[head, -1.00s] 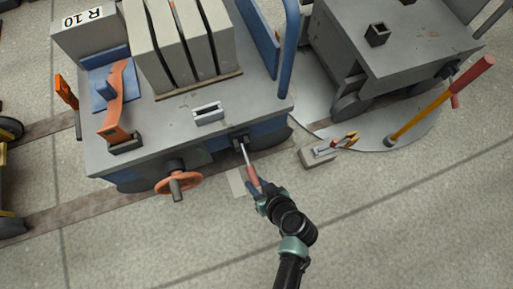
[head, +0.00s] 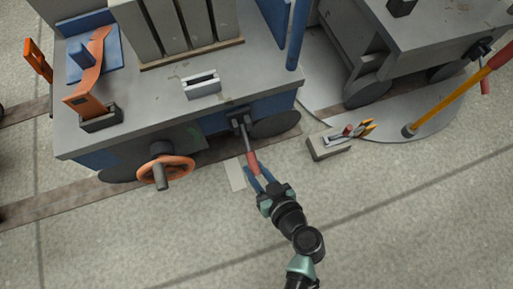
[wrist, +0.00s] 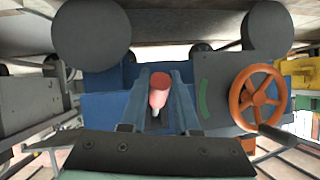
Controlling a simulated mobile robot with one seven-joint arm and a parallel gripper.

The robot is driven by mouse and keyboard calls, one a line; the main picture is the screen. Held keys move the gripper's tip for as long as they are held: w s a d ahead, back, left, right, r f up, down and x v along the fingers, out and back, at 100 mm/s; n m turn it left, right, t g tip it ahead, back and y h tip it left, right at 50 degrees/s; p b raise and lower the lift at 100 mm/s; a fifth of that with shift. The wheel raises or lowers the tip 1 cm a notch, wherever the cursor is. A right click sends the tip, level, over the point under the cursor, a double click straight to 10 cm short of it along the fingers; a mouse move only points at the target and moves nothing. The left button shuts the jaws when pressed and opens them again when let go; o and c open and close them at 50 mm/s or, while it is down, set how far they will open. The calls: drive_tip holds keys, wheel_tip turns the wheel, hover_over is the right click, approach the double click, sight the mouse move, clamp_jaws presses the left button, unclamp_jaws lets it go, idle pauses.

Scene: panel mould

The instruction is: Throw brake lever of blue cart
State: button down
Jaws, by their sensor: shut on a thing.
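The blue cart (head: 225,105) stands on rails, with a grey deck and blue sides. Its brake lever (head: 247,142) is a thin metal rod with a red grip, sticking out and down from a dark bracket on the near side. My gripper (head: 257,171) is shut on the red grip near its end. In the wrist view the red grip (wrist: 158,88) lies between my two blue-grey fingers, with its pale end toward the camera. The fingers hide part of the grip's sides.
An orange handwheel (head: 165,170) juts from the cart left of the lever. A small grey box with a lever and yellow-red parts (head: 331,146) stands on the floor at right. A grey cart (head: 425,45) and a long yellow pole with red end (head: 455,102) are beyond. Near floor is clear.

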drive_tip(key=shift+w, duration=0.15)
drive_tip(key=c, duration=0.7)
unclamp_jaws()
drive_tip(key=shift+o, duration=0.2)
drive_tip(key=p+v, duration=0.6)
drive_tip(key=v, duration=0.7)
